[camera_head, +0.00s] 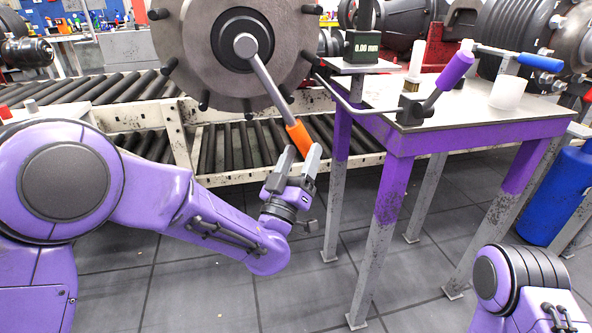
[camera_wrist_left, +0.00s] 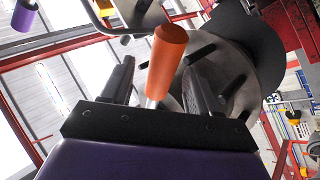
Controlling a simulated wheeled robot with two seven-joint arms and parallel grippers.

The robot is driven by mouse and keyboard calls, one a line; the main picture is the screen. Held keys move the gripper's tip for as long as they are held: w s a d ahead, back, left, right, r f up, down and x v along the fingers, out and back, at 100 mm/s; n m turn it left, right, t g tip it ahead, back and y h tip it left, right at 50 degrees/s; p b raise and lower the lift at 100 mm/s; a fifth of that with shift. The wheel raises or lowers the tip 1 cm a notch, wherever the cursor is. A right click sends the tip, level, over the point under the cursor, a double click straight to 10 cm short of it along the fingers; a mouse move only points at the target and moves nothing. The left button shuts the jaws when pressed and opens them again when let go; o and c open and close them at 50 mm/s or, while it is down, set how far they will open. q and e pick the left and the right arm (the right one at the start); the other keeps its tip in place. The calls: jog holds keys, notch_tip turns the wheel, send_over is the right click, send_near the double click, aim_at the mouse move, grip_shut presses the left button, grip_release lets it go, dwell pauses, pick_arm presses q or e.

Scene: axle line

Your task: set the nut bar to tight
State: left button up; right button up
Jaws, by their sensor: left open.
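The nut bar (camera_head: 268,85) is a grey bar running from the hub nut at the centre of a large grey disc, slanting down and right to an orange grip (camera_head: 298,138). My left gripper (camera_head: 298,160) is open just below the orange grip. In the left wrist view, the orange grip (camera_wrist_left: 167,58) shows between the two open fingers, with a gap visible at each side. Whether it lies fully inside the jaws in depth, I cannot tell. My right arm shows only at the bottom right; its gripper is out of view.
A purple-legged table (camera_head: 440,135) stands to the right, carrying a purple-handled lever (camera_head: 448,72), a white cup (camera_head: 507,92) and a 0.00 mm readout (camera_head: 362,47). Black studs ring the disc (camera_head: 185,50). A roller conveyor (camera_head: 235,148) runs behind. A blue drum (camera_head: 555,195) is at right.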

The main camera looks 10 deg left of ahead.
pick_arm(q)
jog(key=v, duration=0.4)
jog(key=shift+s+a+f, duration=0.1)
jog(key=shift+s+f, duration=0.15)
jog(key=shift+s, duration=0.05)
